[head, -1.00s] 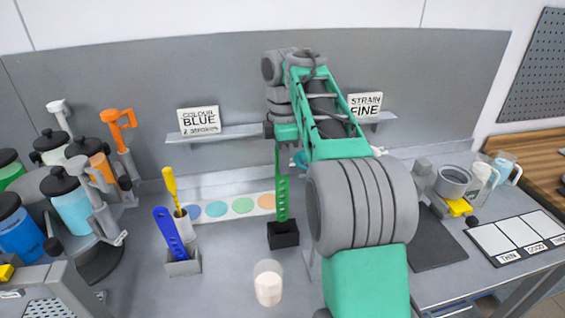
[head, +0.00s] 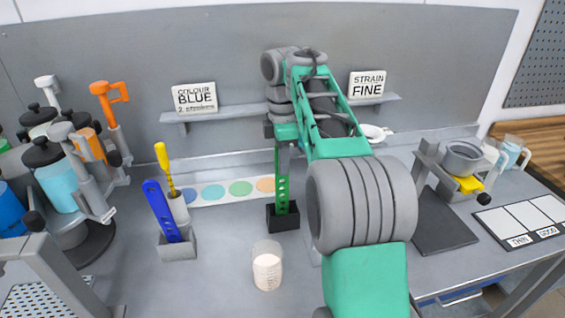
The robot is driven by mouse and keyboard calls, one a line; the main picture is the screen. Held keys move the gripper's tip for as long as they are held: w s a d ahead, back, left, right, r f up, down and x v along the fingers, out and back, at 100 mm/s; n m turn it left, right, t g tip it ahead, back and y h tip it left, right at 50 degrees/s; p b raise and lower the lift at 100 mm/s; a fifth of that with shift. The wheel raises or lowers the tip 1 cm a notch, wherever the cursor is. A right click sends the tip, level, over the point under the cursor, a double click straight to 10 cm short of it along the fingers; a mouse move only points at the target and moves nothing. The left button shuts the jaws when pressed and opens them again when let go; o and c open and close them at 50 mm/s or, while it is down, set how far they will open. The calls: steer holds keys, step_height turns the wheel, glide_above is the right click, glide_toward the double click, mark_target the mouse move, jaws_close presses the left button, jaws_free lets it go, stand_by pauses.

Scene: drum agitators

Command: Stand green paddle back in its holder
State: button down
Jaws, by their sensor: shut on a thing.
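The green paddle (head: 282,185) stands upright, a perforated strip with its lower end at the black holder (head: 283,217) on the bench. Whether its end sits fully inside the holder is hard to see. My gripper (head: 284,140) is at the paddle's top, directly above the holder, and is shut on the paddle. My arm comes from the lower right and partly hides the gripper, so its fingertips show poorly.
Left of the holder stand a blue paddle (head: 163,210) in a grey holder and a yellow tool (head: 164,165). A beaker (head: 267,268) stands in front. Colour discs (head: 241,188) lie behind. Pump bottles (head: 57,180) crowd the left; a dark mat (head: 445,231) lies right.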

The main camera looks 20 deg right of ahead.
steer(key=c, duration=1.5)
jaws_free()
steer(key=shift+o, duration=0.2)
step_height(320, 180, up, 8)
steer(key=p, duration=0.7)
steer(key=shift+d+f, duration=0.1)
steer(key=shift+f, duration=0.05)
